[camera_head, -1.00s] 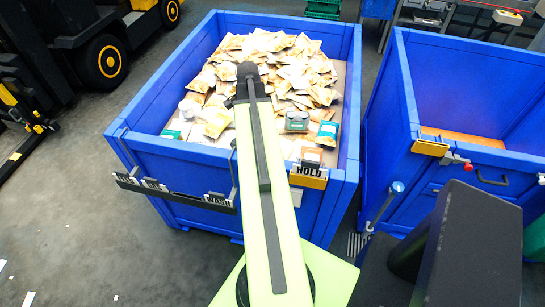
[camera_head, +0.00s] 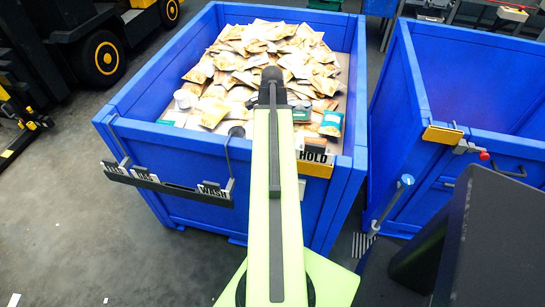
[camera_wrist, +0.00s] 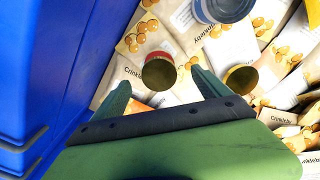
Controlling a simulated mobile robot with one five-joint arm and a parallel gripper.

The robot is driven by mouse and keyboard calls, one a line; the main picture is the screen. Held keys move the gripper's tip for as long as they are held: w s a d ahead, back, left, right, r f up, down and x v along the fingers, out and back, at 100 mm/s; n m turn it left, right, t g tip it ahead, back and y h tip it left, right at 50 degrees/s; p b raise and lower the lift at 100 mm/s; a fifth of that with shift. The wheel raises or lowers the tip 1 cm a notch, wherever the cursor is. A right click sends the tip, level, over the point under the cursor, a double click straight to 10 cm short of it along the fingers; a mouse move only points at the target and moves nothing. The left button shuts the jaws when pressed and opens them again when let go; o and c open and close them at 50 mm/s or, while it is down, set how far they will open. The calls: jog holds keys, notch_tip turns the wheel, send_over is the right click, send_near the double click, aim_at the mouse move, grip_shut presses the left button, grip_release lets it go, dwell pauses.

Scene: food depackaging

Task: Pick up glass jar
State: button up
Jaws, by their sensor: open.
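No clearly transparent jar stands out, so I cannot tell which item is the glass jar. A pale grey-white jar-like container (camera_head: 185,98) lies at the left of the heap in the head view. In the wrist view, a blue-and-grey round container (camera_wrist: 222,9) lies at the top edge, partly cut off. A red-banded can with a brown-gold end (camera_wrist: 159,72) shows between my fingertips, and a gold-ended can (camera_wrist: 241,78) is just right of the right finger. My gripper (camera_wrist: 160,88) is open above the heap, holding nothing. In the head view my arm hides it.
Pouches (camera_head: 255,55) fill the blue bin (camera_head: 150,145). Its wall (camera_wrist: 45,75) is close on the left in the wrist view. A yellow HOLD tag (camera_head: 315,160) and a label rail (camera_head: 165,186) are on its front. Another blue bin (camera_head: 420,165) stands right.

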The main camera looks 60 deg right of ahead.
notch_tip(320, 180, down, 7)
jog(key=b, duration=0.5)
jog(key=shift+b, duration=0.35)
jog(key=shift+r, duration=0.2)
jog(key=c, duration=1.8)
